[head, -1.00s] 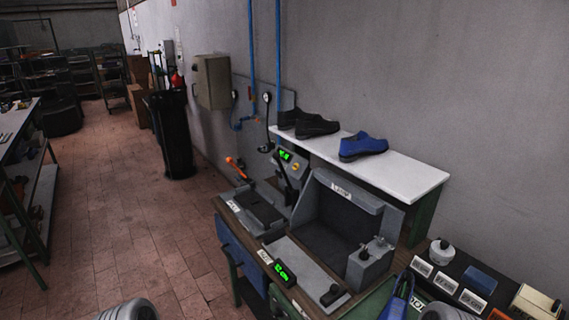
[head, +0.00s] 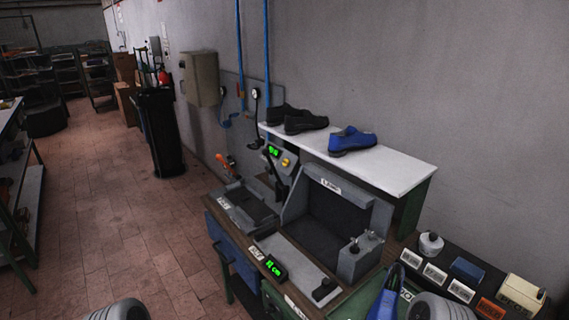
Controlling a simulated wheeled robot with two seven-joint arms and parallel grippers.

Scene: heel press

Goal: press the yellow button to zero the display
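A small yellow button (head: 286,162) sits on the grey front panel of the press unit at the back left of the bench. A small display (head: 272,150) with green digits is just left of it; its digits are too small to read surely. A second black display (head: 276,268) with green characters, seemingly in cm, lies near the bench's front edge. Neither gripper is in view. Only grey rounded parts of my arms show at the bottom edge, left and right of the bench. Nothing of mine touches the button.
A dark lever stands close in front of the button panel. A large grey housing (head: 338,215) rises right of it. A white shelf (head: 395,172) behind carries a blue shoe (head: 352,140) and dark shoes (head: 304,122). Labelled small items stand at the right. The floor at left is clear.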

